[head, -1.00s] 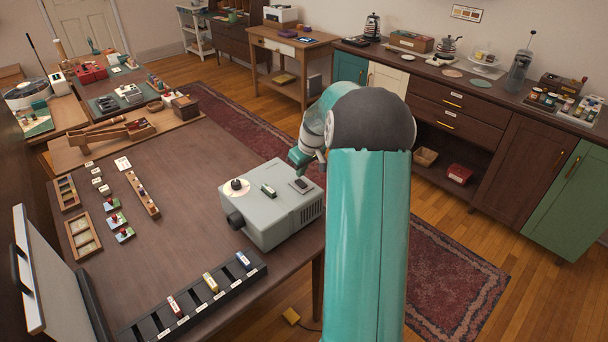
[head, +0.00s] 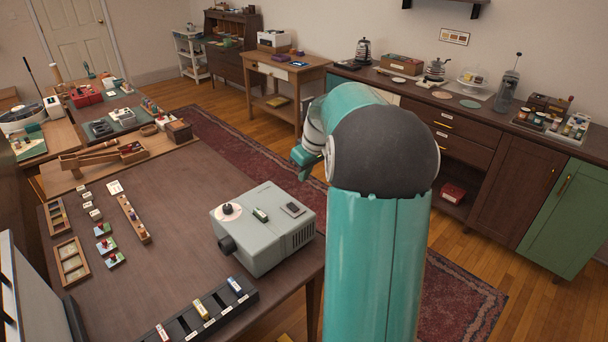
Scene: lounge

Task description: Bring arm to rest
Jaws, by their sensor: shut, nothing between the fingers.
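My teal arm rises in front of the camera at right of centre, with its dark round joint on top. My gripper (head: 301,172) shows in the head view just left of that joint. It is shut and empty, in the air above and behind the right end of the grey projector-like box (head: 262,236). The gripper is small and partly hidden by my own arm, and its fingertips are hard to make out. The box stands on the dark table (head: 160,255) with a round white knob, a green piece and a dark pad on top.
A black slotted rack (head: 206,318) with several small labelled pieces lies at the table's front. Wooden trays (head: 72,262) and small blocks lie at left. A long sideboard (head: 480,150) stands at right. Rug and wood floor are clear between the furniture.

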